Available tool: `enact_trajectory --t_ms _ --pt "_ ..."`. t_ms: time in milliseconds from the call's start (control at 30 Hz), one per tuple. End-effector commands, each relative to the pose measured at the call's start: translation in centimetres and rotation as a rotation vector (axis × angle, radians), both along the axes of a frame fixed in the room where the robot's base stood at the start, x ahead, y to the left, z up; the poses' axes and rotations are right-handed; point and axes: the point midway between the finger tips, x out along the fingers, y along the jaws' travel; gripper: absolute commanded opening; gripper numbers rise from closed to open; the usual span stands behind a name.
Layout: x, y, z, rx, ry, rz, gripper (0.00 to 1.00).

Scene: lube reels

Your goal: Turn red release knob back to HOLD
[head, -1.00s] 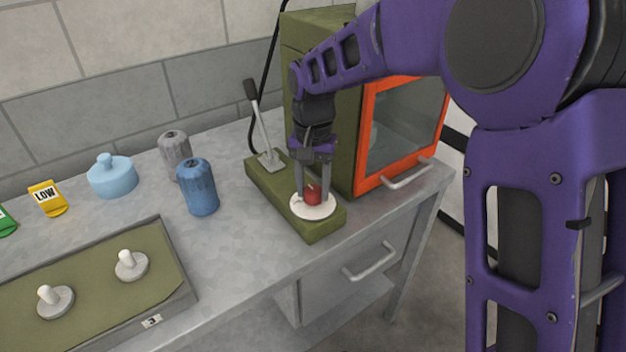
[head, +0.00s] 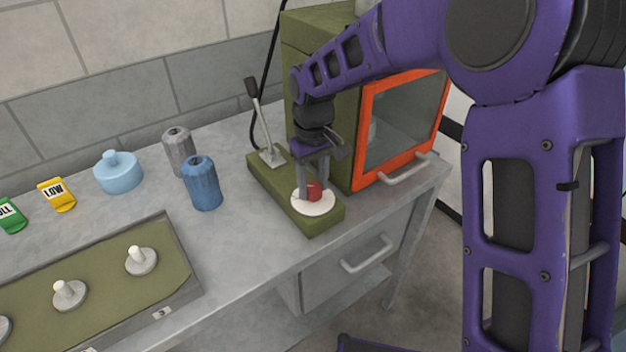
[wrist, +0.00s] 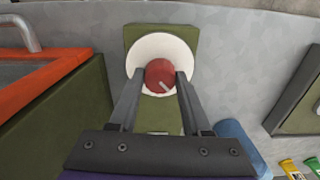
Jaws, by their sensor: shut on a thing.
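The red release knob (head: 314,191) sits on a round white dial plate (head: 303,206) at the front end of a green base (head: 322,222). In the wrist view the knob (wrist: 160,75) shows a pale pointer line slanting toward the lower right. My gripper (head: 314,190) points down over the dial, its two fingers on either side of the knob. In the wrist view my gripper (wrist: 161,78) is shut on the knob. No HOLD lettering can be read on the plate (wrist: 146,52). A lever with a black handle (head: 251,87) stands at the base's far end.
A green cabinet with an orange-framed glass door (head: 398,130) stands close on the right. Blue (head: 202,184) and grey (head: 177,150) ribbed reels stand left of the base. A light blue lidded pot (head: 118,173), a yellow LOW tag (head: 57,195) and a pegged tray (head: 185,277) are further left.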

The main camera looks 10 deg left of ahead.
Motion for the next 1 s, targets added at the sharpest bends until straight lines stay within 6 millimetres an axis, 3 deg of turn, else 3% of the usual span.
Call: enact_trajectory --t_ms 700,733,867,1000 --pt "0.01 0.02 0.02 0.001 -0.001 0.072 0.00" --pt "0.01 0.02 0.02 0.001 -0.001 0.072 0.54" --pt "0.01 0.02 0.02 0.001 -0.001 0.071 0.77" --pt "0.01 0.01 0.01 0.001 -0.001 0.070 0.78"
